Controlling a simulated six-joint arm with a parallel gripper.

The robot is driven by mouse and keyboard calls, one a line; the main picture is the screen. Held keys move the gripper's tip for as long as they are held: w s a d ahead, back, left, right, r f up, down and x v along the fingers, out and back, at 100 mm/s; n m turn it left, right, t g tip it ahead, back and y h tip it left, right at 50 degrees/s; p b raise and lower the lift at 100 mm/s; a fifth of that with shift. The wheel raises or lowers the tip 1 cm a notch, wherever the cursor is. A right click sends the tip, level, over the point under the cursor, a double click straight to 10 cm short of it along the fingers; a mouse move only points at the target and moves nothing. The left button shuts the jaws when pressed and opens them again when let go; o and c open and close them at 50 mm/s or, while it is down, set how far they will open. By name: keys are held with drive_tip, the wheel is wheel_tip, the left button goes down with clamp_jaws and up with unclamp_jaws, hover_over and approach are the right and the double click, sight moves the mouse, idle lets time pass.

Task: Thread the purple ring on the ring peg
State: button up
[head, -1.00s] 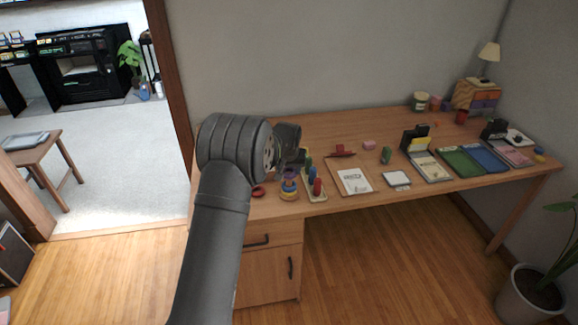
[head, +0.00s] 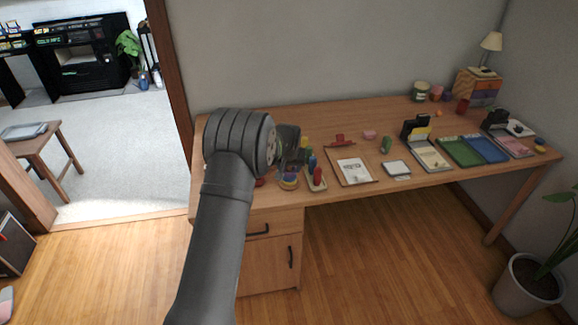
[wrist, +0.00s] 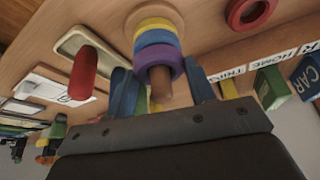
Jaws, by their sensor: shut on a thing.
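The ring peg (wrist: 162,86) stands on the desk with a yellow ring and a blue ring on it. The purple ring (wrist: 158,63) is around the peg close to the blue ring, with the peg's tip showing through its hole. I cannot tell whether the two rings touch. My gripper (wrist: 161,71) has a finger on each side of the purple ring and is shut on it. In the head view the ring stack (head: 289,182) shows small beside my arm, and the gripper's fingertips are hard to make out.
A tray (wrist: 72,40) with upright coloured pieces, including a red one (wrist: 82,74), stands close beside the peg. A red ring (wrist: 250,12) lies on the desk on the other side. Labelled blocks (wrist: 270,88) are nearby. A clipboard (head: 352,172) lies further right.

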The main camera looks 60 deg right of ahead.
drive_tip(key=o, duration=1)
drive_tip(key=v, duration=1.7)
drive_tip(key=shift+r, duration=0.2)
drive_tip(key=x, duration=1.7)
drive_tip(key=shift+f, duration=0.25)
drive_tip(key=shift+r, duration=0.1)
